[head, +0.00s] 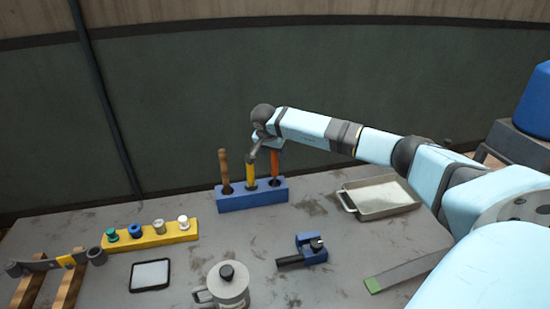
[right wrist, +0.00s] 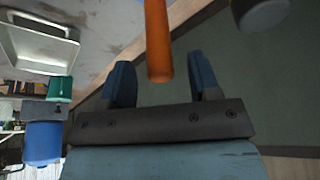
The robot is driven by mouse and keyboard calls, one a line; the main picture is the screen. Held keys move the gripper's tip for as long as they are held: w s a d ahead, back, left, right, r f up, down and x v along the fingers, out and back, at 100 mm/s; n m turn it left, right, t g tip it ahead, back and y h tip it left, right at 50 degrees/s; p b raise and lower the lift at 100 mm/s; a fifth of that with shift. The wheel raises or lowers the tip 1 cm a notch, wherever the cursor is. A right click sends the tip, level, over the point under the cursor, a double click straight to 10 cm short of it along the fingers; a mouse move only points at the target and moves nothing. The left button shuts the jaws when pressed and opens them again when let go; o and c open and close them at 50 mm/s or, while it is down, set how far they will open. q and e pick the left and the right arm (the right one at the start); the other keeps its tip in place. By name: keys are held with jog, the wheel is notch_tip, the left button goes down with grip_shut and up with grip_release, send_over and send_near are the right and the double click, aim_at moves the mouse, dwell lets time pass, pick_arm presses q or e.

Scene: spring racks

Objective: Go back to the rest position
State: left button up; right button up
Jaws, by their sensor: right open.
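My right gripper (head: 269,146) hangs over the right end of the blue tool rack (head: 236,200) in the head view. In the right wrist view its two blue fingers (right wrist: 160,72) stand apart, with the orange handle (right wrist: 158,38) between or just beyond them; I cannot tell if they touch it. The orange handle (head: 275,168) stands upright in the rack's right hole in the head view. A yellow handle (head: 250,176) stands in the middle and a brown one (head: 225,168) at the left. My left gripper is out of view.
A metal tray (head: 384,212) lies right of the rack. A blue clamp-like tool (head: 311,250), a grey lidded pot (head: 229,286) and a dark-framed pad (head: 150,275) lie in front. A yellow strip (head: 150,236) with several knobs is at left. A dark wall (head: 180,110) rises behind.

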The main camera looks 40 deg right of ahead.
jog(key=v, duration=1)
jog(key=shift+s+a, duration=0.15)
